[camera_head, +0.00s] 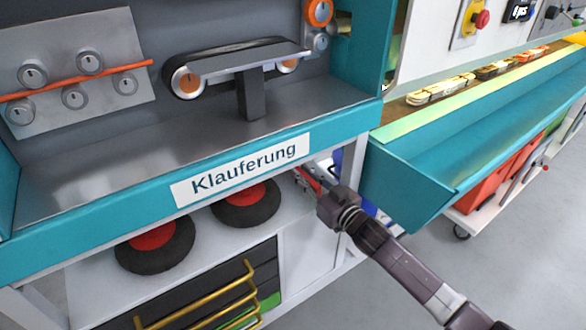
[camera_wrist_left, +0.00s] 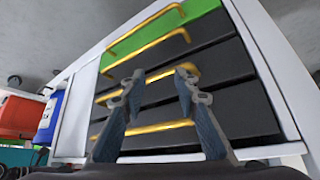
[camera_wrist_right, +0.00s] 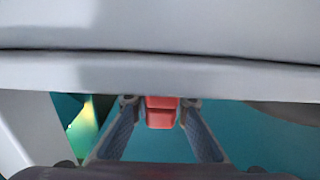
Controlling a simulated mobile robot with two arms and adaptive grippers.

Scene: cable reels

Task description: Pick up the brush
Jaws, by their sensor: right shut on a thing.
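My right gripper (camera_head: 316,182) reaches under the front edge of the machine at the right end of the shelf. In the right wrist view its fingers (camera_wrist_right: 160,106) are closed on a red block-like part, which I take to be the brush (camera_wrist_right: 160,116). Most of the brush is hidden by the gripper and the grey edge; a bit of red shows beside the fingers in the head view (camera_head: 309,180). My left gripper (camera_wrist_left: 158,84) is open and empty in front of the drawers, and is outside the head view.
The white shelf (camera_head: 92,285) holds two black reels with red centres (camera_head: 155,246) (camera_head: 246,204). Black drawers with yellow handles (camera_head: 215,300) stand below. A teal trough (camera_head: 430,185) is to the right.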

